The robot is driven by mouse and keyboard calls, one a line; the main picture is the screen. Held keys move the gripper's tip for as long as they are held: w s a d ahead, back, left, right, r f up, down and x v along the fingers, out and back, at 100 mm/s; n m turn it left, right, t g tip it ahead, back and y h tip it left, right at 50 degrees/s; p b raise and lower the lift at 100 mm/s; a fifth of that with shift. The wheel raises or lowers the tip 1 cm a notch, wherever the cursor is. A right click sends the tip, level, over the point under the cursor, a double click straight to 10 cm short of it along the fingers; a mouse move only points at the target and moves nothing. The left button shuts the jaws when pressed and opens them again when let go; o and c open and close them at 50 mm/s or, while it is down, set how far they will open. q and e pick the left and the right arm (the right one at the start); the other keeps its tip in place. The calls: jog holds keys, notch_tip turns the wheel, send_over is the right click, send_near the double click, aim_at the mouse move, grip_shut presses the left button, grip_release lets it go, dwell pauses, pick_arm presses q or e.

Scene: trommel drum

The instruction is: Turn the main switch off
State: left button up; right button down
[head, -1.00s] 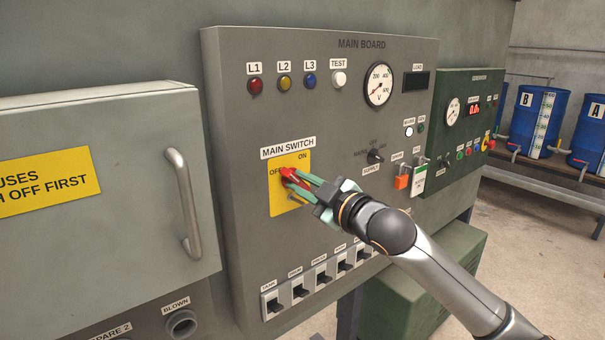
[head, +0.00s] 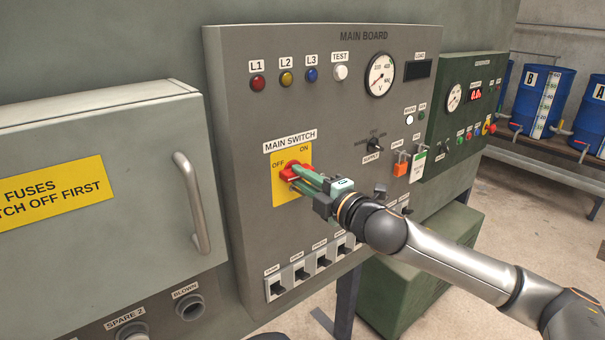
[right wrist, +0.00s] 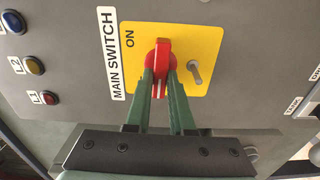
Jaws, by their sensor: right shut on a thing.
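The main switch is a red rotary handle (head: 286,170) on a yellow plate (head: 280,196), with OFF at its upper left and ON at its upper right. My right gripper (head: 298,180) reaches it from the right and is shut on the handle. In the right wrist view the red handle (right wrist: 162,58) sits between the green fingers (right wrist: 160,84), its long side running along them. The fingers hide part of the plate, and OFF does not show there. I cannot tell exactly which mark the handle points to. My left gripper is not in view.
A small metal pin (right wrist: 195,73) stands beside the handle. Below is a row of black breaker switches (head: 300,272). A fuse box door with a handle (head: 190,202) projects at left. An orange padlock (head: 401,167) and green generator panel (head: 465,115) are to the right.

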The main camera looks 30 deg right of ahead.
jog(key=shift+n, duration=0.4)
jog(key=c, duration=0.8)
grip_release()
jog(key=shift+s, duration=0.1)
jog(key=shift+s+d+f, duration=0.1)
jog(key=shift+s+f, duration=0.05)
jog(key=shift+s, duration=0.35)
jog(key=shift+s+d, duration=0.2)
jog(key=shift+s, duration=2.65)
jog(key=shift+s+d, duration=0.2)
jog(key=shift+s, duration=2.6)
